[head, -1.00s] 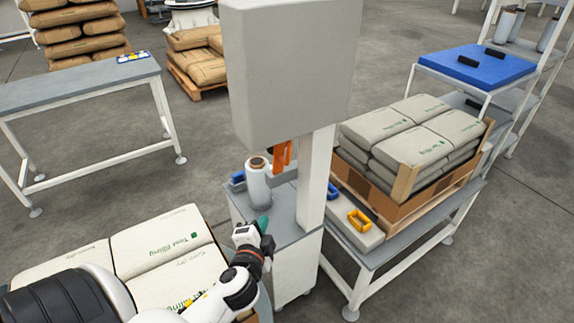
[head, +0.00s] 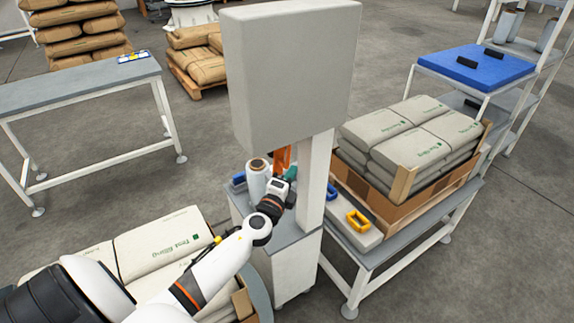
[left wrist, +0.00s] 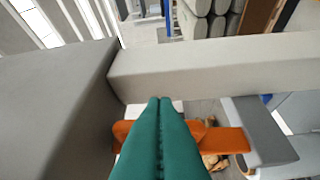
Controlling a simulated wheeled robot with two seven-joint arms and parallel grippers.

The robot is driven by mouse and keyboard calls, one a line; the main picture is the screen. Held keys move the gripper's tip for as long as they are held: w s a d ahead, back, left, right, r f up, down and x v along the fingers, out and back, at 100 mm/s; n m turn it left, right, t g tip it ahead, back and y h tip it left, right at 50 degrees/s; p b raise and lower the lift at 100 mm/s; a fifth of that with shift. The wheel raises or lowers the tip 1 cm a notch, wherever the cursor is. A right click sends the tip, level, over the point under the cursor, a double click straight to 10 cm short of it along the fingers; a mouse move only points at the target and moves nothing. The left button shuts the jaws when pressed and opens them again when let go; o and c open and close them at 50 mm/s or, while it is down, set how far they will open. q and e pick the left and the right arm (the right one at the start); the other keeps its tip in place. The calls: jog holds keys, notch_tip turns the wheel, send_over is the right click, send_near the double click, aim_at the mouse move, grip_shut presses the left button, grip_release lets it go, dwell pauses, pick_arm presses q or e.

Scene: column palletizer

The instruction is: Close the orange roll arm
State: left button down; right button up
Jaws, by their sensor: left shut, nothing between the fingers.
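The orange roll arm (head: 281,157) hangs under the grey box on the column, just behind the film roll (head: 258,180). In the left wrist view the orange arm (left wrist: 226,140) shows on both sides of my fingers, which hide its middle. My left gripper (head: 290,173) is beside the film roll, close to the orange arm. Its green fingers (left wrist: 160,102) are together and empty. I cannot tell whether they touch the arm. My right gripper is not in view.
The grey box (head: 292,75) and white column (head: 317,180) stand close above and beside my left gripper. A blue handle (head: 238,178) lies on the cart. At right, a table holds a crate (head: 400,205) of grey sacks and a yellow handle (head: 358,221).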

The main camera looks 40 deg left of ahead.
aim_at(282, 163)
pick_arm(q)
jog(key=shift+w+a+r, duration=0.1)
jog(key=shift+w+a, duration=0.25)
jog(key=shift+a, duration=0.2)
jog(key=shift+w+a+r, duration=0.1)
jog(key=shift+w+a, duration=0.2)
jog(key=shift+a, duration=0.25)
jog(key=a, duration=0.1)
jog(key=w+a+r, duration=0.1)
jog(key=a+r, duration=0.1)
jog(key=shift+w+a, duration=0.25)
jog(key=shift+a, duration=0.15)
jog(key=shift+d, duration=0.1)
